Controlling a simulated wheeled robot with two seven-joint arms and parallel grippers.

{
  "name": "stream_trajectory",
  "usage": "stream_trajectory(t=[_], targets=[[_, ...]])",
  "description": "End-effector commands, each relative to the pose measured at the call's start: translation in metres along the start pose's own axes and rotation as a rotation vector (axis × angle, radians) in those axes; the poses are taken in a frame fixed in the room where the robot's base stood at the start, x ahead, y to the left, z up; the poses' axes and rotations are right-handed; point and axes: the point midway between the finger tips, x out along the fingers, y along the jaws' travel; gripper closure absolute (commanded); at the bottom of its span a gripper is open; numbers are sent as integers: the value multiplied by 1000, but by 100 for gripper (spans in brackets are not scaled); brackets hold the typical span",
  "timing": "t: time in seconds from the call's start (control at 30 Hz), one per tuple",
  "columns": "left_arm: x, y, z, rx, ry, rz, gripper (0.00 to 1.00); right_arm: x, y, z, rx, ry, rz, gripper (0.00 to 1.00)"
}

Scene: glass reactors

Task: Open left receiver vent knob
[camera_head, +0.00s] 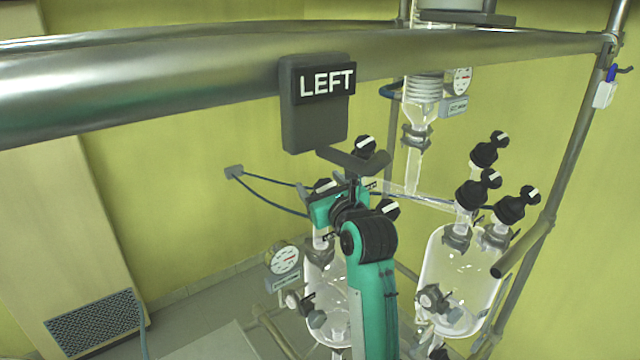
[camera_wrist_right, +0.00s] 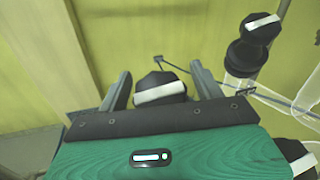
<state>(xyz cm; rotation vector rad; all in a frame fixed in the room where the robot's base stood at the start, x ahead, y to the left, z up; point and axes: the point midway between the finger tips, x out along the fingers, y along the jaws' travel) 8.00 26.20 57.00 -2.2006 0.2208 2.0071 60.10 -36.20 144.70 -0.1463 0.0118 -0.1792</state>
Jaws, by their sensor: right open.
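The left glass receiver (camera_head: 322,268) hangs below the LEFT sign, partly hidden behind my right arm. Several black knobs with white bars sit above it. One black knob (camera_wrist_right: 160,90) shows between the fingers of my right gripper (camera_wrist_right: 159,72) in the right wrist view, its white bar nearly level. That knob also shows in the head view (camera_head: 325,186), just beyond the teal gripper body. My right gripper (camera_head: 328,197) is open, with a finger on either side of the knob and visible gaps. I cannot tell which knob is the vent. My left gripper is out of view.
A second black knob (camera_wrist_right: 262,30) stands to the right in the wrist view. The LEFT sign (camera_head: 317,100) hangs from a thick metal rail (camera_head: 180,75) above my gripper. A gauge (camera_head: 284,258) is left of the receiver. Another receiver (camera_head: 460,270) with several knobs stands right.

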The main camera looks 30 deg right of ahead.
Motion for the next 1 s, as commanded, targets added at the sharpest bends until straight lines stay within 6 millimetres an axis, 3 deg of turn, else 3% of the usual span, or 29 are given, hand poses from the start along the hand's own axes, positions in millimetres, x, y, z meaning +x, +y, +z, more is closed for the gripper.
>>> stream_trajectory(t=[0.07,0.27,0.67,1.0], targets=[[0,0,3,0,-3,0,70,0,0,0,0,0,0,37],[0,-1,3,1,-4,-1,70,0,0,0,0,0,0,76],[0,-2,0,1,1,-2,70,0,0,-1,-31,2,55,78],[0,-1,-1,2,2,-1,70,0,5,-1,-158,1,276,78]])
